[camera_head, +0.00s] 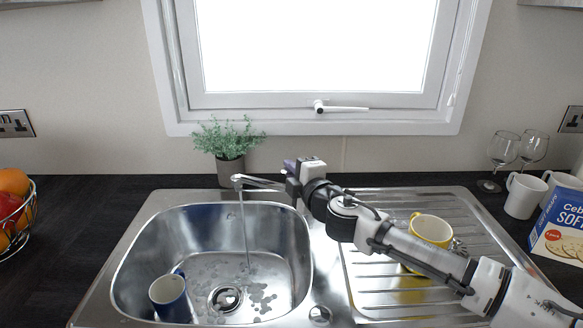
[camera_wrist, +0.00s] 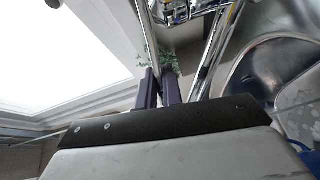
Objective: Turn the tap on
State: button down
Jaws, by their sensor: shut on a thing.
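The chrome tap (camera_head: 262,182) stands behind the sink, its spout reaching left over the basin. A thin stream of water (camera_head: 243,225) falls from the spout tip into the basin. My gripper (camera_head: 291,171) is at the tap's base, and the arm hides most of the tap body. In the wrist view, my gripper (camera_wrist: 160,78) has its purple fingers shut on the slim chrome tap lever (camera_wrist: 148,30). The spout (camera_wrist: 212,55) runs alongside to the right, apart from the fingers.
A blue mug (camera_head: 168,298) lies in the sink basin (camera_head: 290,245). A yellow mug (camera_head: 431,230) stands on the drainer, partly behind my arm. A potted plant (camera_head: 230,165) stands behind the tap, below the window. Glasses (camera_head: 504,148), white mugs (camera_head: 524,195) and a box (camera_head: 562,228) are at right.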

jog(key=r+m+p, duration=0.1)
jog(key=p, duration=0.1)
jog(key=r+p, duration=0.1)
jog(key=shift+w+d+m+g+p, duration=0.2)
jog(key=shift+m+g+p, duration=0.1)
jog(key=shift+m+p, duration=0.1)
jog(key=shift+w+d+m+p, duration=0.15)
jog(key=shift+m+p, duration=0.15)
jog(key=shift+p, duration=0.25)
jog(key=c, duration=1.5)
grip_release()
jog(key=shift+c, duration=0.2)
jog(key=b+v, duration=0.3)
jog(key=v, duration=1.1)
jog(key=shift+r, duration=0.25)
